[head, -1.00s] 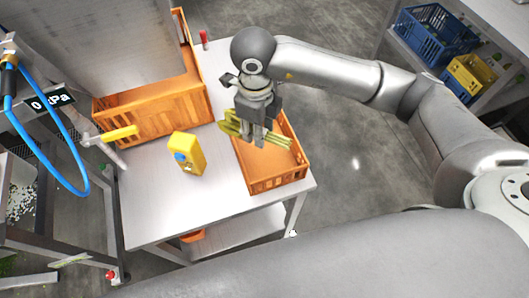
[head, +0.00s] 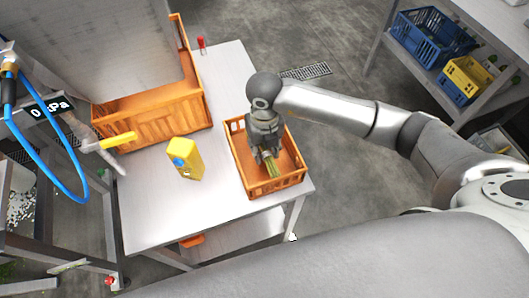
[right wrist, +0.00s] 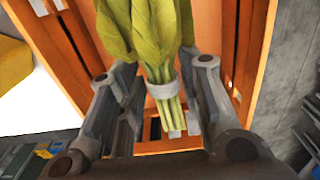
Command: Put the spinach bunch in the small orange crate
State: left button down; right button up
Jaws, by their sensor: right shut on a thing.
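The small orange crate (head: 262,190) stands on the metal table in the head view, and its wall also shows in the right wrist view (right wrist: 255,50). My right gripper (head: 266,156) is over and partly within the crate's opening. It is shut on the spinach bunch (head: 272,168), whose stems show below the fingers. In the right wrist view the spinach bunch (right wrist: 155,35) has green leaves and a grey band round its stems between the fingers. I cannot tell whether the spinach touches the crate floor. My left gripper is not in view.
A larger orange crate (head: 165,122) stands at the back left of the table (head: 160,215). A yellow container (head: 186,160) with a blue part stands left of the small crate. Blue (head: 430,38) and yellow (head: 468,75) crates sit on a shelf at the right.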

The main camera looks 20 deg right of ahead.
aim_at(265, 155)
notch_tip(265, 155, down, 3)
jog(key=shift+f+p, duration=0.2)
jog(key=shift+p, duration=0.1)
jog(key=o, duration=0.6)
jog(key=shift+f, duration=0.15)
jog(key=o, duration=0.5)
jog(key=shift+c, duration=0.2)
notch_tip(265, 155, up, 12)
jog(key=b, duration=0.2)
jog(key=shift+r+b, duration=0.2)
jog(key=shift+b, duration=0.15)
